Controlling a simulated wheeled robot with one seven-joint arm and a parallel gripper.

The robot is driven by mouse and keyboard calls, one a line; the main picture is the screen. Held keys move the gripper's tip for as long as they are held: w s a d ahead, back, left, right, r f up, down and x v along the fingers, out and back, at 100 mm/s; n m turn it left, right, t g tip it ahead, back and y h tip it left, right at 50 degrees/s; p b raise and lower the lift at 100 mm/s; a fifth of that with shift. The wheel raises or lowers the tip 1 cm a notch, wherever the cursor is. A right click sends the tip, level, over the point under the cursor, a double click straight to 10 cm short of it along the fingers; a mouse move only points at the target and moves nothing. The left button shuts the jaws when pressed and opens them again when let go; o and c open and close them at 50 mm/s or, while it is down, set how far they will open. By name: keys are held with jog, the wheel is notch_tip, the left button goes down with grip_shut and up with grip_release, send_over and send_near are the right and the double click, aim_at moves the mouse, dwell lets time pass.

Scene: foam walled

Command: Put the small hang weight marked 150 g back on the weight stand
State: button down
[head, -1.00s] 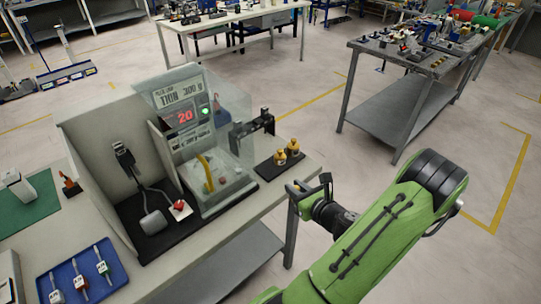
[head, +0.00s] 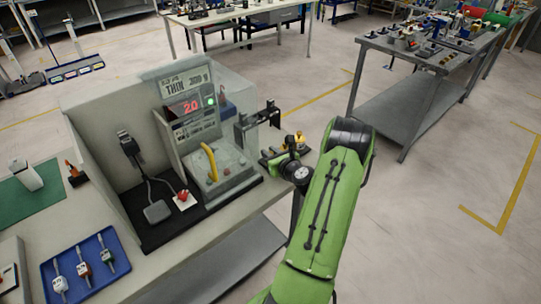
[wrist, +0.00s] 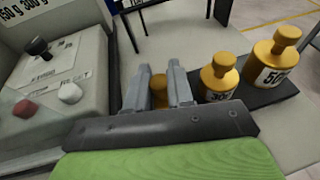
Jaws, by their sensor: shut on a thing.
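My gripper (wrist: 160,88) is shut on a small brass weight (wrist: 159,89), which shows between the two grey fingers in the wrist view. Its marking is hidden. To its right a brass weight marked 300 (wrist: 219,80) and a larger one marked 500 (wrist: 272,60) stand upright on the dark strip of the weight stand (wrist: 258,95). The strip's left end is hidden behind my fingers, so I cannot tell whether the held weight touches it. In the head view my gripper (head: 272,156) is at the bench's right end, partly covering the stand and its weights (head: 299,138).
A grey machine (head: 222,172) with knobs and a yellow handle stands left of my gripper, its display (head: 190,107) reading 20 with a green light. A black bracket (head: 257,121) rises behind. A blue tray (head: 85,266) lies at front left. Open floor lies right of the bench.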

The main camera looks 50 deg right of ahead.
jog(key=c, duration=1)
grip_release()
jog(key=shift+r, duration=0.1)
jog(key=v, duration=1.2)
jog(key=shift+s, duration=0.1)
